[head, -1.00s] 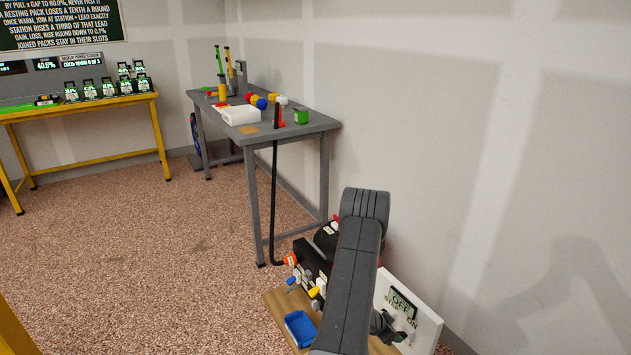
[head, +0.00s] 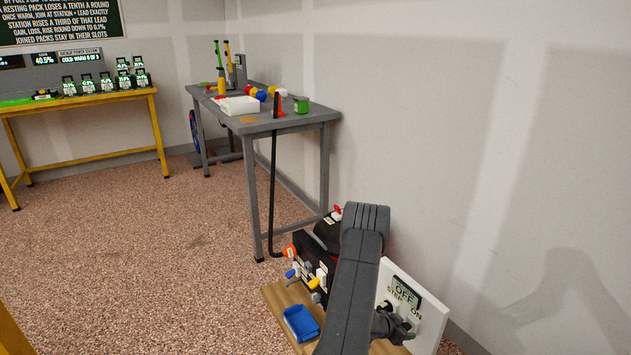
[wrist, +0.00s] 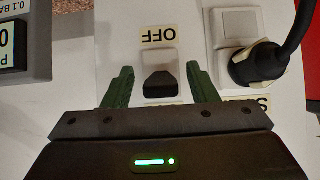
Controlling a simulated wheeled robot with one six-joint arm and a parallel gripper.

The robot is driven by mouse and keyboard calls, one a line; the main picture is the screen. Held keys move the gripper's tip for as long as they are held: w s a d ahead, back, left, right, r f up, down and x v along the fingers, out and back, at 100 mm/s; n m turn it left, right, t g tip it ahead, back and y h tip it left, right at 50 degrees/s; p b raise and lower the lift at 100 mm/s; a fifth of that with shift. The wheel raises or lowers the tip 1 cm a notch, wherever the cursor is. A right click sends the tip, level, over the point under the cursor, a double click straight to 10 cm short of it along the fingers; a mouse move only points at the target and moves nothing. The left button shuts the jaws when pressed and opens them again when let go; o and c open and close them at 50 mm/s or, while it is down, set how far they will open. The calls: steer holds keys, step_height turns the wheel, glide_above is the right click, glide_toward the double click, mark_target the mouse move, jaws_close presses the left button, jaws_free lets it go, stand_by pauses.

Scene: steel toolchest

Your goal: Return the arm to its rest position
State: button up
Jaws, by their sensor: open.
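My arm (head: 357,275) rises in front of the head camera and bends down over a white panel (head: 432,325) low by the wall. My gripper (wrist: 160,82) is open in the wrist view, its two green fingers apart with nothing held. A dark rocker switch (wrist: 160,78) shows between and just beyond the fingers, under an upside-down OFF label (wrist: 162,36). Whether the fingers touch the panel cannot be told. In the head view the arm hides much of the area around the gripper.
A black plug with a cable (wrist: 258,62) sits right of the switch. A wooden base (head: 285,300) carries a blue tray (head: 301,323) and black equipment (head: 315,255). A grey table (head: 310,120) stands behind, a yellow bench (head: 85,105) at the left. Open floor lies between.

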steer(key=s+a+f+t+h+b, duration=0.2)
steer(key=a+t+h+b, duration=0.1)
steer(key=a+h+b, duration=0.1)
steer(key=shift+s+a+f+t+h+b, duration=0.35)
steer(key=shift+h+b, duration=0.55)
steer(key=shift+h, duration=0.3)
steer(key=shift+s+d+f, duration=0.1)
